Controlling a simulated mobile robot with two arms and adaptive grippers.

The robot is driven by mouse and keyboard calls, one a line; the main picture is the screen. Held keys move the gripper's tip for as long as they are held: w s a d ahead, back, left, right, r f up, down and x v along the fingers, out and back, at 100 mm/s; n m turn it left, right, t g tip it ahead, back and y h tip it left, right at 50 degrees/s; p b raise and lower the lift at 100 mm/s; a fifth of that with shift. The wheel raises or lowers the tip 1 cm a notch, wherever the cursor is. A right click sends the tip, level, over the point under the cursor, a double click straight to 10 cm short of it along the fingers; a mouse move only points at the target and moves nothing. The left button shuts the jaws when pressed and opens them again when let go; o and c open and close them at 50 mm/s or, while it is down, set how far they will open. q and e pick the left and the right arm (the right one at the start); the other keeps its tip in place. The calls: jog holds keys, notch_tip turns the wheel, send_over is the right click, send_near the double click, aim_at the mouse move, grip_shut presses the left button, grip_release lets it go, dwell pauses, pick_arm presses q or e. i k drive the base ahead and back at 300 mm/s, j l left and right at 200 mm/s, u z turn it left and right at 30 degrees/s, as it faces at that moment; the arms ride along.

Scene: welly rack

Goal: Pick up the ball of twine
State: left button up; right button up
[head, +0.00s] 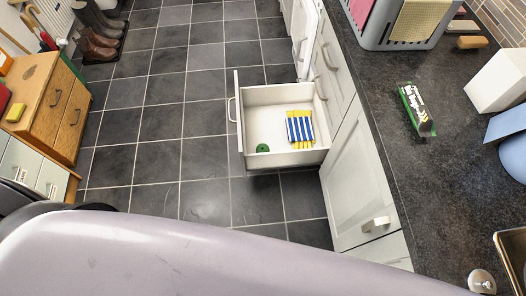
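A small round green item (262,148) with a dark centre lies in the front left corner of the open drawer (263,129). It may be the ball of twine, but it is too small to tell for sure. Beside it, to the right in the same drawer, lies a blue, white and yellow striped thing (298,128). Neither of my grippers is in view. A large pale lilac surface covers the bottom of the head view and hides what is below it.
The drawer juts left over the dark tiled floor (200,150). A dark worktop (385,85) runs along the right with a green and black packet (416,110) and a grey crate (398,38). A wooden cabinet (28,85) and boots (97,42) stand at left. The floor between is clear.

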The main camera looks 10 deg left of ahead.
aim_at(262, 147)
jog(key=i+j, duration=0.2)
jog(key=j, duration=0.2)
jog(key=i+j, duration=0.2)
jog(key=j, duration=0.2)
jog(key=i+j, duration=0.2)
jog(key=j, duration=0.2)
jog(key=i+j+z, duration=0.15)
jog(key=j, duration=0.25)
jog(key=i+j+z, duration=0.15)
jog(key=j, duration=0.3)
jog(key=i+j+z, duration=0.15)
jog(key=j, duration=0.25)
jog(key=i+j+z, duration=0.15)
jog(key=j, duration=0.3)
jog(key=j+z, duration=0.15)
jog(key=j, duration=0.35)
jog(key=i, duration=0.05)
